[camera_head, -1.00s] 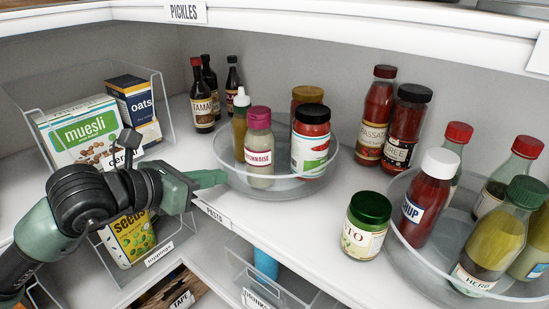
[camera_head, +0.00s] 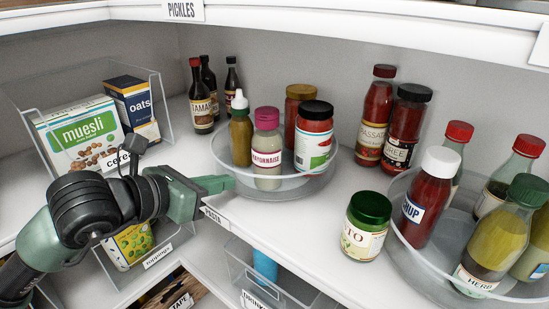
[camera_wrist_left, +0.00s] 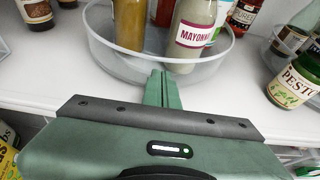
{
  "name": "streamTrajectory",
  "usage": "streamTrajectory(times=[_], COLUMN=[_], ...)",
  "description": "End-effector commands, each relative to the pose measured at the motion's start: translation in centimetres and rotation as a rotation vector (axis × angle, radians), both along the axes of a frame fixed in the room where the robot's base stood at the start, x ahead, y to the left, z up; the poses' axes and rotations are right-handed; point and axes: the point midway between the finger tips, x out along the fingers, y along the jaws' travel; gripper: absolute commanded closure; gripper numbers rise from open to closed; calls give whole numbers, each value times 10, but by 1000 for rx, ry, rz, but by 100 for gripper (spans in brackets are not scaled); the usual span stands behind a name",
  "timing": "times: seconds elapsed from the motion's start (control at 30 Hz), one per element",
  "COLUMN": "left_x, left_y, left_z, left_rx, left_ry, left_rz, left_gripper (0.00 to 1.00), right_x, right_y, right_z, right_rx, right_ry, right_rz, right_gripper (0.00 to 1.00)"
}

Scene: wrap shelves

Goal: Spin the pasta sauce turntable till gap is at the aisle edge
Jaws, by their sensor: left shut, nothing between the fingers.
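The left turntable (camera_head: 290,188) is a clear round tray behind a shelf-edge label reading PASTA (camera_head: 213,217). It holds a mustard-coloured bottle (camera_head: 241,135) at left, a mayonnaise bottle (camera_head: 267,155) at front, a black-lidded jar (camera_head: 314,140) at right and a brown-lidded jar (camera_head: 297,105) behind. My left gripper (camera_head: 222,184) is shut and empty, its tips at the tray's front-left rim. In the left wrist view the fingertips (camera_wrist_left: 163,82) overlap the near rim (camera_wrist_left: 130,58); I cannot tell if they touch it. My right gripper is out of view.
A second round tray (camera_head: 412,255) with ketchup and other bottles stands at right. A pesto jar (camera_head: 366,225) stands between the trays near the edge. Tall red bottles (camera_head: 374,118) and dark bottles (camera_head: 202,100) stand behind. A clear cereal bin (camera_head: 168,110) is at left.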

Motion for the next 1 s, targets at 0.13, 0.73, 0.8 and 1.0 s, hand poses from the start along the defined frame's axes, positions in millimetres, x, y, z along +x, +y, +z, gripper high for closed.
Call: streamTrajectory(times=[0.13,0.73,0.8,1.0], left_x=[0,-7,-7,-7], left_y=[0,-22,-22,-22], left_z=[0,0,1,1], left_rx=[0,-2,-1,-1], left_ry=[0,-1,-1,-2], left_rz=[0,-1,0,1], left_gripper=[100,100,100,100], right_x=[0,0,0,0], right_y=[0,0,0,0], right_z=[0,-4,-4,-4], right_rx=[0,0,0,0], right_ry=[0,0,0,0], right_rz=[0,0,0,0], right_gripper=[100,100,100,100])
